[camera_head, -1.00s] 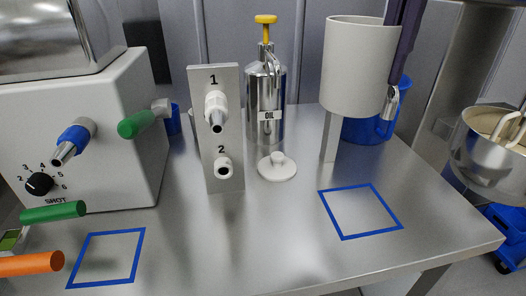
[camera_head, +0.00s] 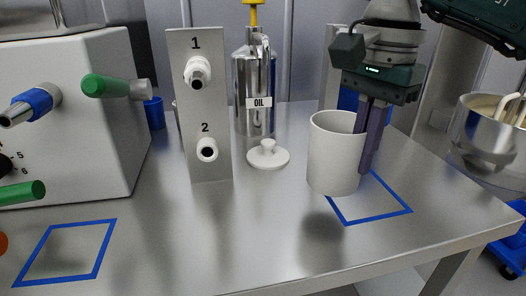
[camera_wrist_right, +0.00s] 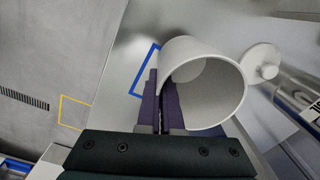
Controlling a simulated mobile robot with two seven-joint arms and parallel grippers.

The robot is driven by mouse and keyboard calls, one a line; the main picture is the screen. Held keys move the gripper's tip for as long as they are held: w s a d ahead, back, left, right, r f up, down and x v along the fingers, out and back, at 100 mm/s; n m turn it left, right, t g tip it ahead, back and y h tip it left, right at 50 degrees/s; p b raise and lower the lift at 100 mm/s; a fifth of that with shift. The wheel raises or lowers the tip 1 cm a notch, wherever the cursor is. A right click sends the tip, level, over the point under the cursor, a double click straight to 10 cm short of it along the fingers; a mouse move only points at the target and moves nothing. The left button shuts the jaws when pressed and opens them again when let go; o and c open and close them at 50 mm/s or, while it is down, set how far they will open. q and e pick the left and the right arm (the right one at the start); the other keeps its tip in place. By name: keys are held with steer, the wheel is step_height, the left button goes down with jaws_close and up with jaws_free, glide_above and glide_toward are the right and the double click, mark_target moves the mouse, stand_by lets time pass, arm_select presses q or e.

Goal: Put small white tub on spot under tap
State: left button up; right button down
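The white tub (camera_head: 330,155) is upright in my right gripper, its open top facing up. My right gripper (camera_head: 366,150) points down and is shut on the tub's right wall. The tub's base overlaps the left edge of the right blue square outline (camera_head: 411,211); I cannot tell whether it touches the table. In the right wrist view the tub (camera_wrist_right: 228,110) opens toward the camera, with the gripper fingers (camera_wrist_right: 160,95) at its rim and a blue outline (camera_wrist_right: 143,75) beside it. A blue-collared tap (camera_head: 32,105) is at left, near another blue outline (camera_head: 107,245). My left gripper is out of view.
A numbered metal stand (camera_head: 197,110) with two nozzles, a round white knobbed lid (camera_head: 267,155) and a steel oil canister (camera_head: 254,90) stand left of the tub. A steel bowl (camera_head: 485,135) is at right. The front middle of the table (camera_head: 220,230) is clear.

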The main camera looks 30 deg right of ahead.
mark_target(353, 190)
steer(key=shift+f, duration=2.3)
steer(key=shift+f+b, duration=0.2)
steer(key=shift+b, duration=0.1)
steer(key=c, duration=1.1)
jaws_free()
steer(key=shift+r, duration=0.1)
